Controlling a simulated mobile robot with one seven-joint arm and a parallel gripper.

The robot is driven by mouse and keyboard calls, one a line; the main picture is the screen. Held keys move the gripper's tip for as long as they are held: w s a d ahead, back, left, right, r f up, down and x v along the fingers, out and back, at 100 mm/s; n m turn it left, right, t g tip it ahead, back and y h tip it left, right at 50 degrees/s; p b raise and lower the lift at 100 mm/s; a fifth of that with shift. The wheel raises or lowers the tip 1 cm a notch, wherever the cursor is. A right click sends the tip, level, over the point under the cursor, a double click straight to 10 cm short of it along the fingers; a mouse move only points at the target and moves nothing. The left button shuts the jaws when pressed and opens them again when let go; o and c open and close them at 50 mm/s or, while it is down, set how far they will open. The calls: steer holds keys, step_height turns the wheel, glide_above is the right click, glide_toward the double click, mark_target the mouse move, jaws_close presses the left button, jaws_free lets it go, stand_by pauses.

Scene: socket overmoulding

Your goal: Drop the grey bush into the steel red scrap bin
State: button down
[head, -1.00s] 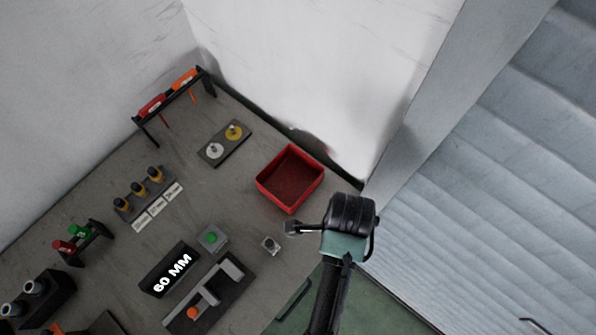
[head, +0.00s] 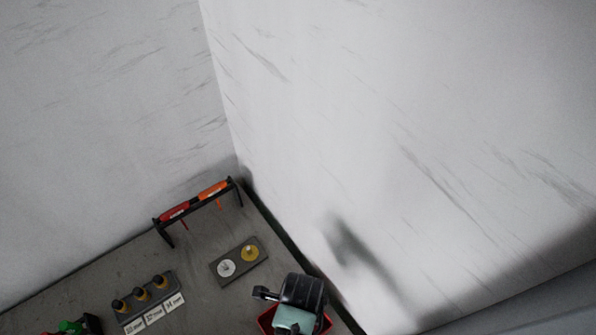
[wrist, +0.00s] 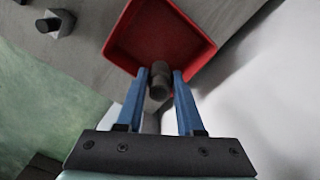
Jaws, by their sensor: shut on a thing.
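The grey bush (wrist: 159,81) is held between the blue fingers of my gripper (wrist: 161,76) in the wrist view. The gripper is shut on it. The red scrap bin (wrist: 128,34) lies just beyond the fingertips, open and with a bare red floor in the part I see. In the head view the bin (head: 267,321) is mostly hidden behind my gripper (head: 262,293) and wrist at the bottom edge. The bush cannot be made out in the head view. I cannot tell its height above the bin.
A dark plate with a white and a yellow disc (head: 239,260) lies left of the bin. A rack with red and orange tools (head: 197,200) stands at the back. Walls close off the back and right. A grey block (wrist: 56,23) sits on the table in the wrist view.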

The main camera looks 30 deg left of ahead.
step_height(320, 180, down, 5)
steer(key=b, duration=0.4)
steer(key=shift+r, duration=0.1)
steer(key=shift+c, duration=2.3)
jaws_free()
step_height(320, 180, up, 12)
steer(key=shift+r+b, duration=0.1)
steer(key=shift+b, duration=0.45)
steer(key=shift+r, duration=0.4)
